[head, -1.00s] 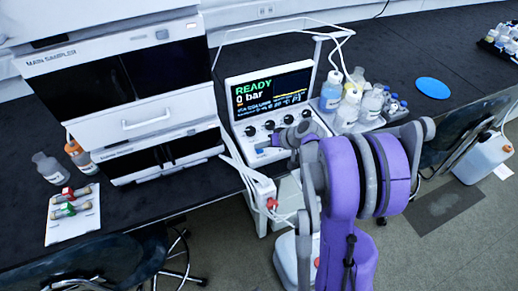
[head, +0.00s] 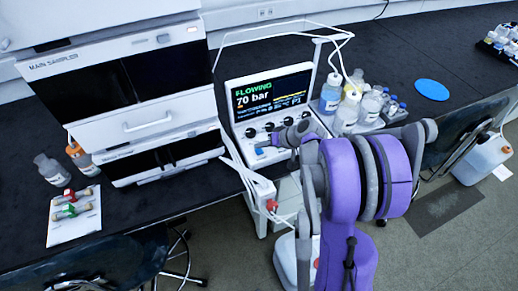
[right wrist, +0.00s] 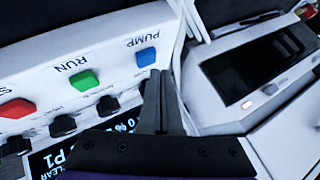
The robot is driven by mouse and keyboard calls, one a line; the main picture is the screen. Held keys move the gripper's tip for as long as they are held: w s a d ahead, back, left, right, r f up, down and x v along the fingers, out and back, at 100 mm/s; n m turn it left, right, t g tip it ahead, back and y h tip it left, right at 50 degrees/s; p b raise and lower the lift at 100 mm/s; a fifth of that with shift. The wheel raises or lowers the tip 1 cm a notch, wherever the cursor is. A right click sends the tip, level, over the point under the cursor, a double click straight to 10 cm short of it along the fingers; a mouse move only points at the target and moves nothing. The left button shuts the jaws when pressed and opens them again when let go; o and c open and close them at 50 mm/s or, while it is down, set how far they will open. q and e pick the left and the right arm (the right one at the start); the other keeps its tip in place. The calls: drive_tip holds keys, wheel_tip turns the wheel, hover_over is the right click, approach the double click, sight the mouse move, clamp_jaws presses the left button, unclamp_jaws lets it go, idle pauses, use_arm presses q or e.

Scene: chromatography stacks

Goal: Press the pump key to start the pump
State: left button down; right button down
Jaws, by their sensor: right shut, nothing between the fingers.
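The pump unit's control panel (head: 247,140) stands at the bench's front edge in the head view. Its screen (head: 270,93) reads "FLOWING" and "70 bar". The blue pump key (right wrist: 147,57), labelled PUMP, shows in the right wrist view; in the head view it is a small blue spot (head: 259,151). My right gripper (right wrist: 158,74) is shut and empty, its tips close beside the key's edge. I cannot tell whether they touch it. The right gripper (head: 274,142) also shows over the panel in the head view. My left gripper is not in view.
A green RUN key (right wrist: 84,80), a red key (right wrist: 15,108) and black knobs share the panel. The main sampler tower (head: 125,75) stands to the left. Several bottles (head: 347,108) stand in a tray to the right. White tubing arches over the unit.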

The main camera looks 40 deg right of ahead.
sight(261, 153)
drive_tip(key=shift+r, duration=0.1)
drive_tip(key=shift+r+p, duration=1.65)
drive_tip(key=shift+r, duration=0.9)
